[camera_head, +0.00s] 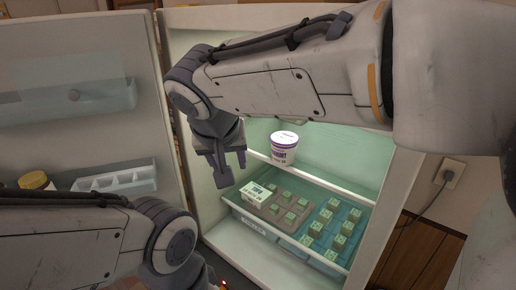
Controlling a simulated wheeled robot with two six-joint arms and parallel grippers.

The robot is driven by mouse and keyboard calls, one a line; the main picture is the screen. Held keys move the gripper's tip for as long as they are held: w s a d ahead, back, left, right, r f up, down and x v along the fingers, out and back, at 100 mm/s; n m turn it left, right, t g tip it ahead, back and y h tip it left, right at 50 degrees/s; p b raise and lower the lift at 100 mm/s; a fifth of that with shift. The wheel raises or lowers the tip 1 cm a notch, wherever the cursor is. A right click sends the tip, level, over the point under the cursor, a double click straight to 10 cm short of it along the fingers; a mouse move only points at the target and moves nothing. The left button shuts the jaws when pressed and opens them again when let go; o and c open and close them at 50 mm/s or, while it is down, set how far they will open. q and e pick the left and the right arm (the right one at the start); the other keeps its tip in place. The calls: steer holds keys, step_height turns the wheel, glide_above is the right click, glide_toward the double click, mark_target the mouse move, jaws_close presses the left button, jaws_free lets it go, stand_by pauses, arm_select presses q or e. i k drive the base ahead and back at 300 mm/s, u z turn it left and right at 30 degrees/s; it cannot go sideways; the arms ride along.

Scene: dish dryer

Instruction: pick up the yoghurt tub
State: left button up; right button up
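The yoghurt tub (284,149) is a small white tub with purple lettering and a pale lid. It stands upright on the fridge shelf (333,182), above the drawer. My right gripper (233,171) hangs pointing down in front of the open fridge, left of the tub and apart from it. Its fingers are spread and hold nothing. My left arm comes in at the lower left, and its gripper is not in view.
A clear drawer (286,240) below the shelf holds several small green-topped cubes and a box (257,193). The open fridge door (75,95) stands at the left, with a jar (36,181) and an ice tray (118,180) in its bins. The shelf right of the tub is clear.

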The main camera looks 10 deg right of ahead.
mark_target(284, 144)
steer(key=k, duration=0.35)
steer(key=u, duration=1.95)
steer(key=i, duration=0.95)
steer(key=z, duration=2.9)
steer(key=i, duration=0.5)
